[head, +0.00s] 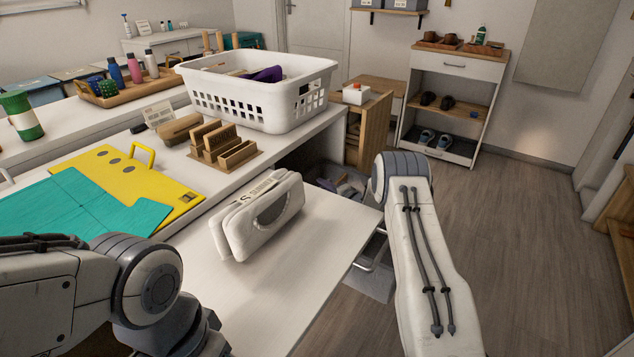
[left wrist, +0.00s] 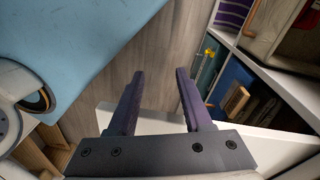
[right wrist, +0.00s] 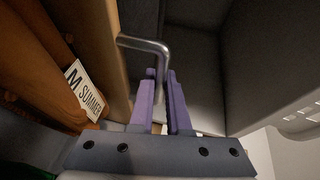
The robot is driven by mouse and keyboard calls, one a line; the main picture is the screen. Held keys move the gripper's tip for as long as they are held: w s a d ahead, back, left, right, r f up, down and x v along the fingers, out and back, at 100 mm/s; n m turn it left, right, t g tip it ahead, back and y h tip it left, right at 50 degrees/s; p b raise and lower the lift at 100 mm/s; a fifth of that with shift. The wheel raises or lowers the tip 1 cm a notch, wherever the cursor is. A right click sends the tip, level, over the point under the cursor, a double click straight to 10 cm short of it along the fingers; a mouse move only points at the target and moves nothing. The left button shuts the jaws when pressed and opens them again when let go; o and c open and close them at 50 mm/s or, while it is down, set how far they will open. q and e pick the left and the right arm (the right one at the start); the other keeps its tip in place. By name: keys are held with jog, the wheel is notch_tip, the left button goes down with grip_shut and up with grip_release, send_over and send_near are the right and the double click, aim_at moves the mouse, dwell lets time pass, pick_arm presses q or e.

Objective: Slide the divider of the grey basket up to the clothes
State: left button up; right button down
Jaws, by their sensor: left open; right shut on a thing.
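In the right wrist view my right gripper (right wrist: 160,80) is shut on a bent metal handle (right wrist: 142,42), taken to be the divider's. Orange-brown clothes (right wrist: 95,35) with an "M SUMMER" tag (right wrist: 84,90) stand at the left of it. Dark grey walls (right wrist: 265,50), apparently of the grey basket, lie to the right and beyond. In the head view, part of the grey basket (head: 368,284) shows below the counter edge, with darker clothes farther back (head: 348,188). My right gripper's jaws are hidden there. In the left wrist view my left gripper (left wrist: 155,75) is open and empty.
A white perforated laundry basket (head: 270,115) stands on the counter. A white zipped bag (head: 258,215) sits near the counter's front edge. A yellow and teal folding board (head: 100,195) lies at left. A shoe rack (head: 450,105) stands at the back; the floor (head: 540,240) at right is clear.

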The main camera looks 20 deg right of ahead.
jog(key=s+d, duration=0.1)
jog(key=s, duration=0.1)
jog(key=s+d+p, duration=0.1)
jog(key=s+d, duration=0.1)
jog(key=shift+s+d+p, duration=0.15)
jog(key=shift+d+p, duration=0.05)
jog(key=shift+p, duration=0.1)
jog(key=shift+s+d+f, duration=0.1)
jog(key=shift+s+d, duration=0.05)
jog(key=shift+s, duration=0.05)
pick_arm(q)
notch_tip(320, 180, up, 2)
jog(key=shift+r, duration=0.2)
pick_arm(e)
jog(key=c, duration=0.9)
grip_release()
jog(key=shift+s, duration=0.2)
pick_arm(q)
jog(key=shift+r+p, duration=0.8)
jog(key=shift+r, duration=0.05)
pick_arm(e)
jog(key=v, duration=1)
